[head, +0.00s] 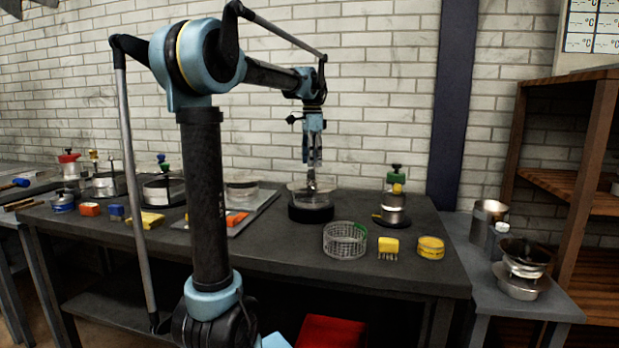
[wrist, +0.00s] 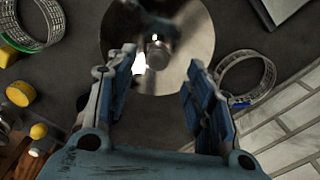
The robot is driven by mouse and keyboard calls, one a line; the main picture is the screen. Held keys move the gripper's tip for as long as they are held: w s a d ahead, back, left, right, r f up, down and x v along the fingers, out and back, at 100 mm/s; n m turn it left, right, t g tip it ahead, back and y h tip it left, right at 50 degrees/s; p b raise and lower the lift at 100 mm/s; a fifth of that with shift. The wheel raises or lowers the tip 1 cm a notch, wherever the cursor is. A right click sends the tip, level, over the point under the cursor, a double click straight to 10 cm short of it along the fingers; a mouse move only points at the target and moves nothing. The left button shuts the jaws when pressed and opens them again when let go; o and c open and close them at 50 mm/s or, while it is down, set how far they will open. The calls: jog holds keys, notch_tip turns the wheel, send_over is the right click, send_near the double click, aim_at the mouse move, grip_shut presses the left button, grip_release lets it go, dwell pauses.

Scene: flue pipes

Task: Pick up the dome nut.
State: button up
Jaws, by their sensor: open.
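My gripper (head: 312,162) points straight down above a round dish (head: 328,195) on a black base (head: 311,213) on the dark bench. In the wrist view its two blue fingers (wrist: 160,62) are spread apart with nothing held between them. A small shiny metal piece, which looks like the dome nut (wrist: 158,52), sits near the middle of the round shiny dish (wrist: 195,25), in line with the gap between the fingers. A dark blurred part lies across the dish just beyond it. In the head view the nut is too small to tell clearly.
A wire mesh basket (head: 345,240), a yellow brush (head: 388,247) and a yellow tin (head: 431,247) stand at the bench's front right. A metal stack with a green knob (head: 394,205) stands to the right of the dish. A tray (head: 240,222) lies to the left.

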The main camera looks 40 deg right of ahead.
aim_at(311, 173)
jog(key=shift+a+f, duration=0.15)
jog(key=shift+f, duration=2)
grip_shut()
